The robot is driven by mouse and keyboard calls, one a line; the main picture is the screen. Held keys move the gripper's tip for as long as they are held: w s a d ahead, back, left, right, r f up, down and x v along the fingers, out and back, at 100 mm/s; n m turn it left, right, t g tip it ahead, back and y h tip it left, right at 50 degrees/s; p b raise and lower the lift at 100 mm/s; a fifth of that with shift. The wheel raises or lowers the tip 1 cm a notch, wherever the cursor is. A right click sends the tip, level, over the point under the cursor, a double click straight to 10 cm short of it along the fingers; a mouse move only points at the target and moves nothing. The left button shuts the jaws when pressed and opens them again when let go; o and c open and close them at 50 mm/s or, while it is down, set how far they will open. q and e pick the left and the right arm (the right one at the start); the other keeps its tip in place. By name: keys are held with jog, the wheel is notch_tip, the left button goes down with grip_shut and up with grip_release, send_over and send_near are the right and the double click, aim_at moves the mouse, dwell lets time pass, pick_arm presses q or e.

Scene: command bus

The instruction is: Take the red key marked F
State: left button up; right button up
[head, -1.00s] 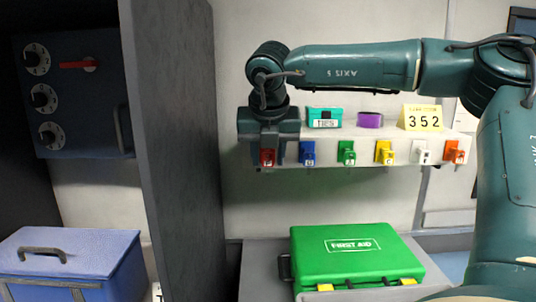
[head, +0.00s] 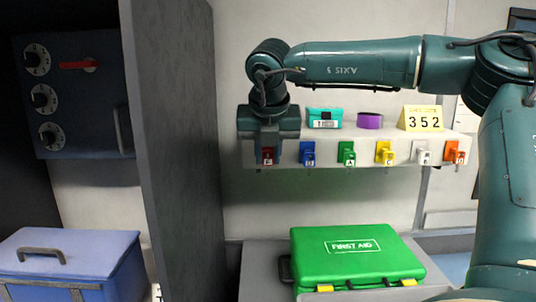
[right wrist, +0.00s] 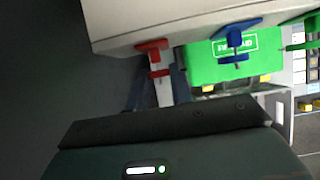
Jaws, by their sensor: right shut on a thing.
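The red key (head: 267,156) is at the left end of the key row along the front edge of the white shelf (head: 330,156). Its tag has a pale mark, too small to read surely. My right gripper (head: 267,150) is over it from above, with its fingers shut on the key. In the right wrist view, the red key (right wrist: 154,56) is at the shelf edge, between the fingertips (right wrist: 160,86). It still seems to be at its place on the edge. My left gripper is not in view.
Blue (head: 308,153), green (head: 347,153), yellow (head: 385,152), white and orange keys hang to the right. A teal box (head: 324,118), purple roll (head: 370,121) and yellow 352 card (head: 421,118) stand on the shelf. A grey partition (head: 180,150) is close left; a green first-aid case (head: 355,258) lies below.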

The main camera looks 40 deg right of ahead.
jog(key=shift+s+a, duration=0.15)
jog(key=shift+s+a+b, duration=0.75)
jog(key=shift+s+b, duration=0.15)
jog(key=shift+b, duration=0.05)
dwell(0.4)
jog(key=shift+s+a+r, duration=1.35)
jog(key=shift+s+r, duration=0.2)
